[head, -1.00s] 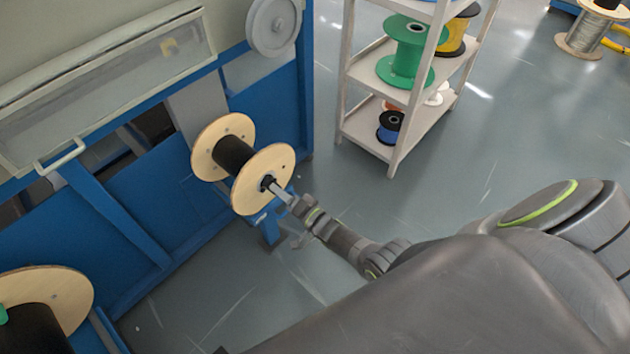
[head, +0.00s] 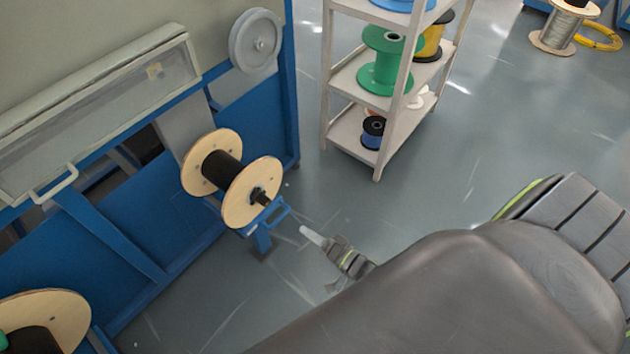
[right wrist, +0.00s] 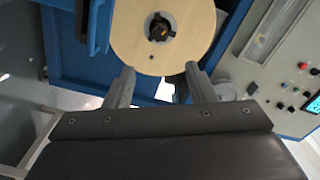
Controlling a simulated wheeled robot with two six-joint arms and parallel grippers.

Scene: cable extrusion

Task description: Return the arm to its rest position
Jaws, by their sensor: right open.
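My right gripper (head: 318,262) is open and empty in the head view, over the floor to the lower right of a wooden spool with a black core (head: 233,178). The spool sits on the blue machine, with its dark shaft end facing my gripper. In the right wrist view, my two fingers (right wrist: 157,85) are spread apart. The spool's round flange (right wrist: 165,50) and its shaft end show beyond the fingertips, and a gap lies between gripper and spool in the head view. My right arm crosses the lower right of the head view. My left gripper is not in view.
A blue machine (head: 240,100) with a grey cover fills the left. Another wooden spool (head: 65,305) is at the lower left. A shelf (head: 383,150) with several coloured spools stands at the top middle. Open floor (head: 440,190) lies between the shelf and my arm.

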